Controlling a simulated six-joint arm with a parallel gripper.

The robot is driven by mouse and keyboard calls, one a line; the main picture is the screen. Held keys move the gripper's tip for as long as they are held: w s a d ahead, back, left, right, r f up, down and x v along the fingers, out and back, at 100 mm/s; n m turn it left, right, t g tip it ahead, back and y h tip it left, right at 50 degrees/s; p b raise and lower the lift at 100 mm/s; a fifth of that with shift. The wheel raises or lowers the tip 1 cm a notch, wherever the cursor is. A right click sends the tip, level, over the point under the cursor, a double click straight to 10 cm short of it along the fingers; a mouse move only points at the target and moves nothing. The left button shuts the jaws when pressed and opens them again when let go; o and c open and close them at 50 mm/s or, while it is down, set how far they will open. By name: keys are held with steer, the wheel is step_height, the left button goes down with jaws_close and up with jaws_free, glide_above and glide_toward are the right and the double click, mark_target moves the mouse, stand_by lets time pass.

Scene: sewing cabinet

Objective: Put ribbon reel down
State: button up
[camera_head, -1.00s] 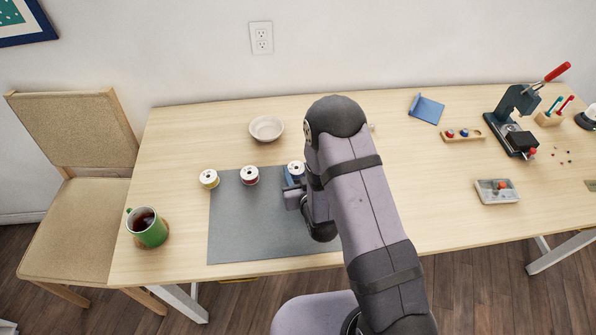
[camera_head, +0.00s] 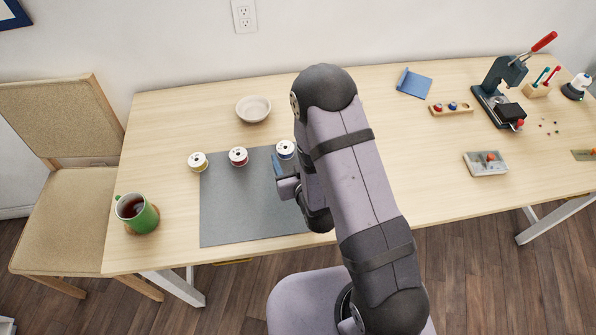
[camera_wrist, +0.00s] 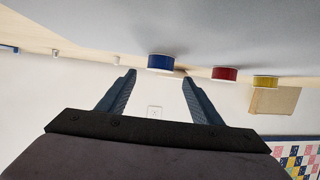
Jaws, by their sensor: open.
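Three ribbon reels stand in a row along the far edge of the grey mat (camera_head: 235,215): a yellow one (camera_head: 198,162) at the left, a red one (camera_head: 238,157) in the middle, and a blue one (camera_head: 286,150) at the right. In the wrist view, which is upside down, the blue reel (camera_wrist: 160,62) is just beyond my fingertips, with the red reel (camera_wrist: 225,73) and yellow reel (camera_wrist: 265,81) beside it. My gripper (camera_wrist: 158,82) is open and empty. In the head view my gripper (camera_head: 279,166) is near the blue reel, apart from it.
A white bowl (camera_head: 253,109) stands behind the reels. A green mug (camera_head: 137,212) of dark drink is at the left front. A blue stand (camera_head: 414,83), a press (camera_head: 497,95) and a small grey tray (camera_head: 486,163) are to the right. The mat's front left is clear.

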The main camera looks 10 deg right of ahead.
steer(key=p+v, duration=0.4)
steer(key=v, duration=0.1)
steer(key=shift+r, duration=0.25)
steer(key=shift+p+v, duration=1.15)
steer(key=shift+p, duration=0.35)
steer(key=shift+f, duration=0.2)
steer(key=shift+w+d+f+m+g, duration=0.1)
steer(key=shift+w+d+m+g, duration=0.25)
steer(key=shift+w+g, duration=0.55)
steer(key=shift+w+d+g+h, duration=0.1)
steer(key=shift+d+g+h, duration=0.2)
steer(key=shift+g, duration=0.2)
steer(key=shift+d+r+g, duration=0.15)
steer(key=shift+r+g, duration=0.1)
steer(key=shift+g, duration=0.25)
steer(key=s+d+r+g, duration=0.2)
steer(key=s+r+g, duration=0.2)
steer(key=s, duration=0.5)
steer(key=s+d+r+g+h, duration=0.1)
steer(key=s+d+r+g, duration=0.2)
steer(key=s+r+g, duration=0.2)
steer(key=s+r+m, duration=0.1)
steer(key=s+r, duration=0.2)
steer(key=shift+s+r+g, duration=0.2)
steer(key=shift+s+g, duration=0.1)
steer(key=shift+s, duration=0.05)
